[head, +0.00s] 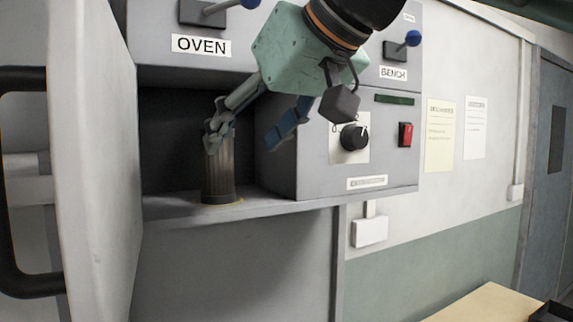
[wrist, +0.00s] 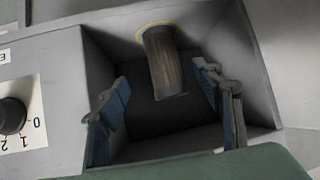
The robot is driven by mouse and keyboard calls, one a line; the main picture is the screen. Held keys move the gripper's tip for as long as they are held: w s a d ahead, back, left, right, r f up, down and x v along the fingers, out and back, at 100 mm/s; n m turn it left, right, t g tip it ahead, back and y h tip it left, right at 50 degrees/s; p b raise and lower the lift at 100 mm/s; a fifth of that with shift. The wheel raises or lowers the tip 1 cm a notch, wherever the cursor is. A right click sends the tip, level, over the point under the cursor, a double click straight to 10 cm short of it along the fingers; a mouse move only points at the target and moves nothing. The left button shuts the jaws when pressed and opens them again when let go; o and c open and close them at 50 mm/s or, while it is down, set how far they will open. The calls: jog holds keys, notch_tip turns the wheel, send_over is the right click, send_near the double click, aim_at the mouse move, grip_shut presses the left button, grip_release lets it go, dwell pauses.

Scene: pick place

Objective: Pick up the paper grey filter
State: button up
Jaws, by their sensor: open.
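The paper grey filter appears to be the dark grey ribbed cylinder (head: 218,170) standing upright on the ledge of the recess under the OVEN label. In the wrist view the cylinder (wrist: 165,62) lies beyond the fingertips, between their lines. My gripper (head: 250,140) is open and empty, reaching down into the recess mouth from above right. In the head view its left finger overlaps the cylinder's top, and its right finger is in front of the control box. Whether a finger touches the cylinder cannot be told. In the wrist view both fingers of my gripper (wrist: 160,102) show, spread apart.
The control box (head: 283,155) with a black knob (head: 353,137) and red switch (head: 405,134) bounds the recess on the right. An open grey door (head: 95,150) with a black handle stands at left. A wooden table (head: 485,305) is at lower right.

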aim_at(217, 172)
jog(key=x, duration=0.4)
jog(key=shift+a, duration=0.25)
jog(key=shift+p+x, duration=0.5)
jog(key=shift+x, duration=2.7)
jog(key=shift+c, duration=0.3)
jog(key=c, duration=1.3)
